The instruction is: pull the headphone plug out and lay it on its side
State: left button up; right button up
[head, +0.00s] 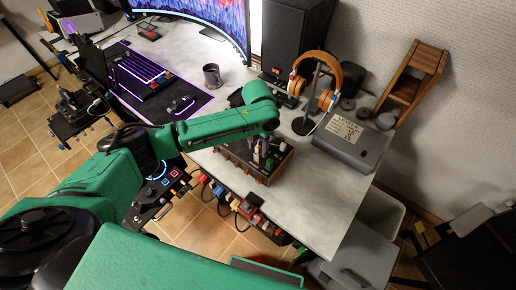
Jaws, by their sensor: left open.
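My left arm reaches in from the left over the desk. Its wrist bends down above a dark box with a wooden rim (268,180) near the desk's front edge. My left gripper (262,152) is small and partly hidden by the wrist; it is open, pointing down among the small upright parts on the box. I cannot pick out the headphone plug among these parts, nor tell whether the fingers touch any. Orange headphones (328,101) hang on a dark stand behind the box, to its right. My right gripper is out of view.
A grey case with a paper label (347,138) stands right of the headphone stand. A dark mug (212,76), a keyboard (143,72) and a black speaker (291,38) are farther back. Coloured connectors (247,206) line the desk's front edge. The desk's front right (322,208) is bare.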

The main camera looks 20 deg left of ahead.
aim_at(258, 146)
pick_arm(q)
grip_shut()
jog(key=shift+r, duration=0.15)
dwell(1.4)
jog(key=shift+r+p, duration=2.9)
jog(key=shift+p, duration=0.3)
